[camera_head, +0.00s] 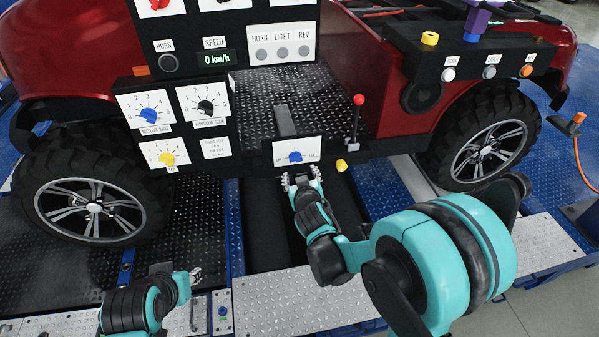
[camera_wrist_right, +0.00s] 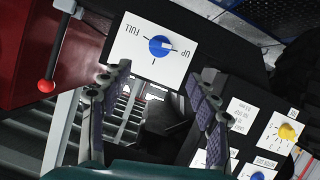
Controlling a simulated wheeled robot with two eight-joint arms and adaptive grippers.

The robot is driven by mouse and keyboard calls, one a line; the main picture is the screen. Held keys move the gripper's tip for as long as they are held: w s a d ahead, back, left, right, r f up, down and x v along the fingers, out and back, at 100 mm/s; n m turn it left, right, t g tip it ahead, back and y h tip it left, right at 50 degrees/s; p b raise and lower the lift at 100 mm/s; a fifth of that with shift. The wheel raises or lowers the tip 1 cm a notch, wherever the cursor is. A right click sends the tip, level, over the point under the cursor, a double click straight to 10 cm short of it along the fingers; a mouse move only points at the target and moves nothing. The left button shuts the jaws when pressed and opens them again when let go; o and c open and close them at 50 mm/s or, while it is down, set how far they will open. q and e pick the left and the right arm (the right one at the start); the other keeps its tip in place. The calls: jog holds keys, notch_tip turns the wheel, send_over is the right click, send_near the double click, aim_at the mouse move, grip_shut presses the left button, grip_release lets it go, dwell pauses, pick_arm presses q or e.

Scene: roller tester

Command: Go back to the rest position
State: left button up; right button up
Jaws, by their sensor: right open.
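My right gripper (camera_head: 302,178) is open and empty, just below a white panel with a blue knob (camera_head: 295,156) marked UP and FULL. In the right wrist view its two fingers (camera_wrist_right: 160,95) stand apart, and the blue knob (camera_wrist_right: 161,46) lies beyond the fingertips with clear space between. My left gripper (camera_head: 194,274) is low on the left in the head view, over the metal plates. It is small and seen from the side, so its jaw state is unclear.
A red-knobbed lever (camera_head: 358,101) stands right of the blue knob panel; it also shows in the right wrist view (camera_wrist_right: 47,85). Dial panels (camera_head: 149,107) and a yellow knob (camera_head: 341,165) are close by. The red vehicle's wheels (camera_head: 92,200) stand on either side.

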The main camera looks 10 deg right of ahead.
dwell(0.4)
jog(key=s+d+r+g, duration=0.1)
jog(key=s+d+g, duration=0.1)
jog(key=s, duration=1.1)
jog(key=s+d+r+m+g+y, duration=0.1)
jog(key=s+g, duration=0.3)
jog(key=s, duration=0.9)
jog(key=shift+s+d+g, duration=0.3)
jog(key=shift+s+d, duration=0.05)
jog(key=shift+d, duration=0.2)
